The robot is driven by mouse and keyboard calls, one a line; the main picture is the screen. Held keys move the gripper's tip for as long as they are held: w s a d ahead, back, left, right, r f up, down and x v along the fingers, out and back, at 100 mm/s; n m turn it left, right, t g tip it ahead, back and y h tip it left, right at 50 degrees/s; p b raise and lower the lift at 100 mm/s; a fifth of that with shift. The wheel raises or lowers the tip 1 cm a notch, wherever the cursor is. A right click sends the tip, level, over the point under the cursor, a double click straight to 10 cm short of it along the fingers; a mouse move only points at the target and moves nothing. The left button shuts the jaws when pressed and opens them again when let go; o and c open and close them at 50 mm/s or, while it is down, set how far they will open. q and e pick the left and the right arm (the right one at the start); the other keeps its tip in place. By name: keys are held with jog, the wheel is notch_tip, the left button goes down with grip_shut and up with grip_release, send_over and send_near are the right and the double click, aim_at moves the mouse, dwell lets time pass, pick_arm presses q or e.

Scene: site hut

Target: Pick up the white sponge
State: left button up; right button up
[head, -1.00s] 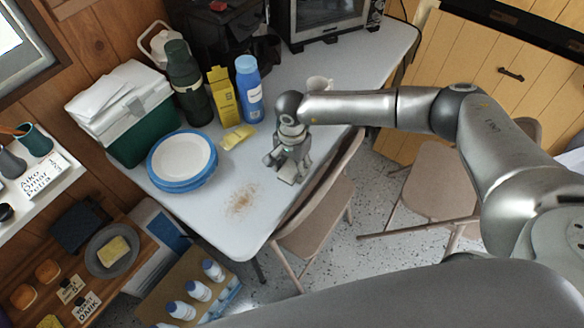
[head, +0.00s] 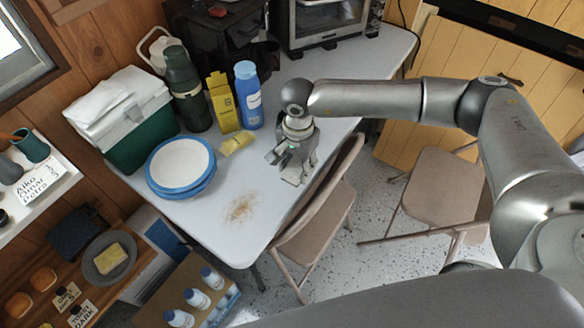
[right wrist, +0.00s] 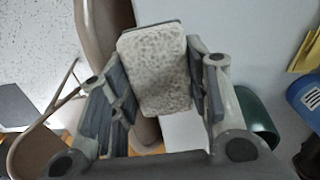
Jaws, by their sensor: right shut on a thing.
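The white sponge (right wrist: 156,70) is a pale, pitted block between the two fingers of my right gripper (right wrist: 160,100) in the right wrist view. In the head view my right gripper (head: 292,166) points down near the right edge of the white table (head: 215,225). It is shut on the sponge, which shows as a small pale edge (head: 292,180) below the fingertips. The sponge appears to be held above the tabletop, but the gap is hard to judge. My left gripper is in neither view.
Brown crumbs (head: 241,208) lie on the table. A plate stack (head: 181,168), a yellow piece (head: 236,143), a yellow carton (head: 223,103), a blue bottle (head: 248,97) and a green cooler (head: 143,137) stand to the left and behind. A folding chair (head: 318,215) is close at the table's right edge.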

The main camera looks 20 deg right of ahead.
jog(key=s+d+r+b, duration=0.2)
jog(key=s+r, duration=0.5)
jog(key=s, duration=0.4)
jog(key=shift+d+b, duration=0.3)
jog(key=shift+d, duration=0.5)
